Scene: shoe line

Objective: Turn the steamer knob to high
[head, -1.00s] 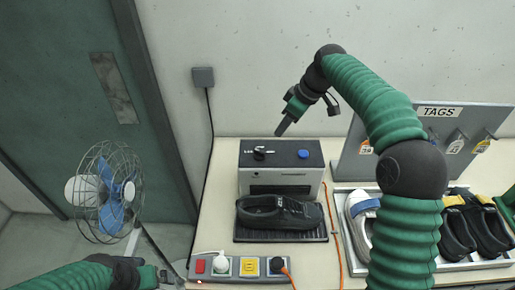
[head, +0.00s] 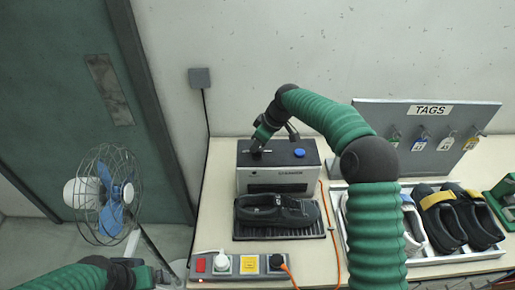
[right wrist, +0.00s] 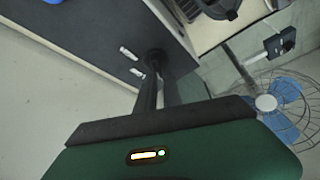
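The steamer (head: 279,178) is a grey box with a black top at the back of the bench. Its black knob (right wrist: 154,58) sits on the top panel beside small white marks, seen in the right wrist view. My right gripper (head: 257,147) points down at the knob from above. In the right wrist view its two fingers (right wrist: 158,80) are close together, with their tips at the knob and a narrow gap between them. The knob's exact pointing is hidden by the fingers. My left gripper (head: 163,279) shows only partly at the lower left, away from the steamer; its fingers are unclear.
A blue button (head: 299,153) is right of the knob. A black shoe (head: 277,210) lies on the steamer's front tray. A power strip (head: 238,266) is in front, a shoe tray (head: 430,262) and TAGS board (head: 378,115) at right, a fan (head: 108,196) at left.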

